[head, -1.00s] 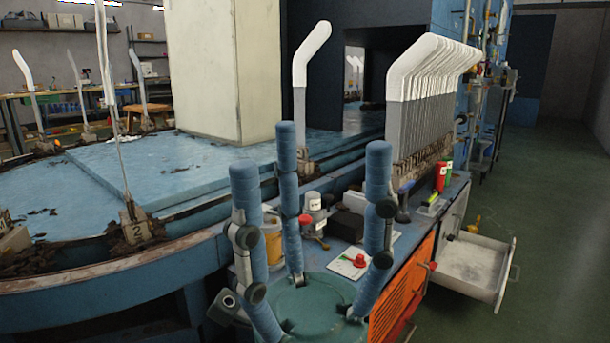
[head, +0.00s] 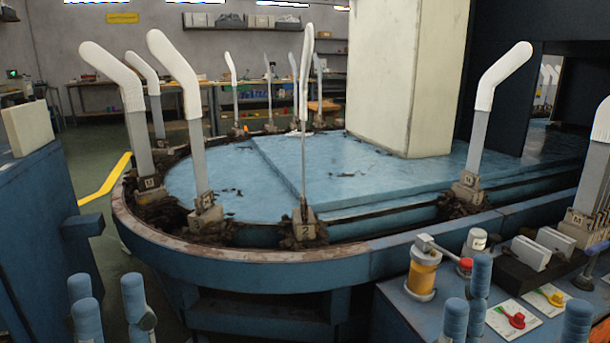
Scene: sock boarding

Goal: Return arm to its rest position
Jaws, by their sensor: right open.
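My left gripper (head: 106,295) shows at the lower left edge. Its blue padded fingers point up and stand apart, with nothing between them; its palm is below the frame. My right gripper (head: 522,305) is at the lower right, in front of the blue workbench (head: 395,310). Its blue fingers are spread wide, open and empty, and its base is cut off by the frame.
A round blue machine table (head: 300,268) carries several upright grey boards with white socks, among them one numbered 2 (head: 304,228). A blue cabinet (head: 45,215) stands left.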

